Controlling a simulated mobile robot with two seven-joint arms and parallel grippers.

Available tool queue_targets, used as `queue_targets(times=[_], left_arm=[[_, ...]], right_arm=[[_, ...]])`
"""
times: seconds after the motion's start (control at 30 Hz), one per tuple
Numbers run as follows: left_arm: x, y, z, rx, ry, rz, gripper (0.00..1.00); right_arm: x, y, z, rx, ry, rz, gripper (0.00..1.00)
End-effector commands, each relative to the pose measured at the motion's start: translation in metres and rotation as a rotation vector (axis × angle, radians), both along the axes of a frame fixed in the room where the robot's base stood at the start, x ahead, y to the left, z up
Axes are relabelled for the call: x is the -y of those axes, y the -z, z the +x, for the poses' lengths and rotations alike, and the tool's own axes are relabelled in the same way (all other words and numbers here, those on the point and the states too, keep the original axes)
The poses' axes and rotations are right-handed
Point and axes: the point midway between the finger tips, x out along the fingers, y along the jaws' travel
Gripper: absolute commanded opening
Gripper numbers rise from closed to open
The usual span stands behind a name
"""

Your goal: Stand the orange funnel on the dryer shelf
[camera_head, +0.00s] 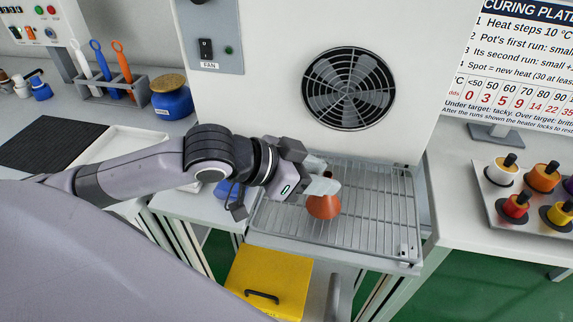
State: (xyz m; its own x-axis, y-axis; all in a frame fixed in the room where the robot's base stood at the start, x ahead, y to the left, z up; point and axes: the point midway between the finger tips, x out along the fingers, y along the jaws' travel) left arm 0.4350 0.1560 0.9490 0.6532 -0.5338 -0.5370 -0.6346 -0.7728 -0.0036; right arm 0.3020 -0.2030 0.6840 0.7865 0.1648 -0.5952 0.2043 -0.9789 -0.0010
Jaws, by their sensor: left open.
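The orange funnel (323,207) is at the left part of the dryer shelf (379,214), a wire rack in front of the fan. Its wide part points down and looks upright on or just over the wires; I cannot tell if it touches them. My left gripper (320,187) is right at the funnel's top, its light fingers hiding the upper part. The fingers are open around or beside that top; which one is unclear. My right gripper is not in view.
The dryer's fan (351,88) stands behind the shelf. A tray (492,199) of several coloured pots is on the right. A blue jar (172,97) and a tool rack (112,92) are at the left. The shelf's right half is bare.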

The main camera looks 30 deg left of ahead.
Motion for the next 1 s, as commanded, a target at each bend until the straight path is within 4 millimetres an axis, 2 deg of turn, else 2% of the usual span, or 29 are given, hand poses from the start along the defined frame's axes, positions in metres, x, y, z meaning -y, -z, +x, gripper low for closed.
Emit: queue_targets(times=[0.3, 0.57, 0.63, 1.0], left_arm=[[-0.026, -0.025, -0.032, 0.001, 0.0, 0.005, 0.44], [-0.041, -0.04, -0.05, 0.0, 0.0, 0.006, 0.44], [-0.044, -0.048, -0.053, -0.004, -0.003, 0.003, 0.44], [-0.055, -0.058, -0.063, -0.002, -0.012, 0.001, 0.44]], right_arm=[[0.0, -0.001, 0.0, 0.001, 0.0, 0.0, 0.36], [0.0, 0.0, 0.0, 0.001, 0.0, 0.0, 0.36], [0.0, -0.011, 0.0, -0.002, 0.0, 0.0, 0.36], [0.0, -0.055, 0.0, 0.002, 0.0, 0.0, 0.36]])
